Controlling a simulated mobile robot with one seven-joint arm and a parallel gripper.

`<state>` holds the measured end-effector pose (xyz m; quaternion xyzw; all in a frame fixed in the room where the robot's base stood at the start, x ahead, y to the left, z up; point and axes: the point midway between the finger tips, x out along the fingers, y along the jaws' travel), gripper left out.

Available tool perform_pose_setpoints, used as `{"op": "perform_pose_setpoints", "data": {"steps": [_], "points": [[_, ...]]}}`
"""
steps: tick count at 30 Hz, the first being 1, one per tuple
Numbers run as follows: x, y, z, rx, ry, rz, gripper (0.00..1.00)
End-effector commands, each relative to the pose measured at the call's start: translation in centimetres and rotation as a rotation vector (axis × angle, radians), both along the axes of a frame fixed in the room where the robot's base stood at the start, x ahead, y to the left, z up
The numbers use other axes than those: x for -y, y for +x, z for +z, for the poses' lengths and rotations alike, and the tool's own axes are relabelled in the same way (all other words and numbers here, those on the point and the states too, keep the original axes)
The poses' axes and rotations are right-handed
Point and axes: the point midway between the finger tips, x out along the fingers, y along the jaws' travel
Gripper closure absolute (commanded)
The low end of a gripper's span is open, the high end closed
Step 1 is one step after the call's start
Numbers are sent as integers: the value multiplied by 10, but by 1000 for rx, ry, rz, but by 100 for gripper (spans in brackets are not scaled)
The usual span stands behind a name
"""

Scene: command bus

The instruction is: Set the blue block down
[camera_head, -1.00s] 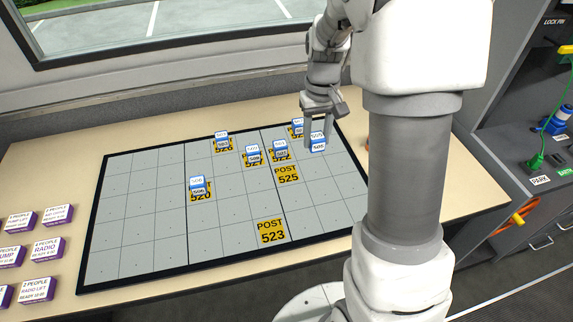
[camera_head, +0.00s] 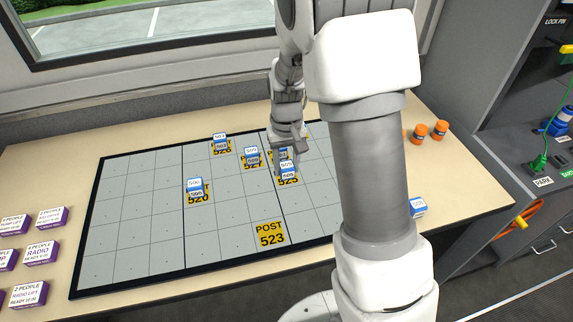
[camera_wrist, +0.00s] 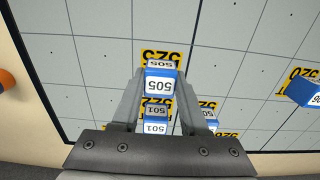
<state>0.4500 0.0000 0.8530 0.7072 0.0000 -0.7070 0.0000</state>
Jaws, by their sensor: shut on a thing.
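The blue block 505 (camera_head: 288,170) with white labels is between the fingers of my gripper (camera_head: 289,150), over the yellow POST 525 tile (camera_head: 289,182). In the wrist view the block (camera_wrist: 160,84) sits upright between both fingers, and part of the yellow tile (camera_wrist: 152,57) shows beyond it. My gripper is shut on the block. I cannot tell whether its underside touches the board (camera_head: 130,225). Blue block 501 (camera_wrist: 155,113) stands close by on its own yellow tile, partly hidden by my gripper in the head view.
Blue blocks stand on yellow tiles at block 509 (camera_head: 251,155), block 506 (camera_head: 194,188) and a far block (camera_head: 220,141). The POST 523 tile (camera_head: 270,234) is bare. Another blue block (camera_head: 417,207) and orange cylinders (camera_head: 420,131) are on the table's right. White-purple cards (camera_head: 40,253) lie left.

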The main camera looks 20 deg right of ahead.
Motion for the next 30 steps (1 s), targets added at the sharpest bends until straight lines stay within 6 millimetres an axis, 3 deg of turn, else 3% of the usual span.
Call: {"op": "perform_pose_setpoints", "data": {"steps": [5,6,10,22,30], "points": [[0,0,-5,0,0,0,100],[0,0,-3,0,0,0,49],[0,0,-3,0,0,0,26],[0,1,5,2,0,0,26],[0,1,60,5,1,0,26]]}}
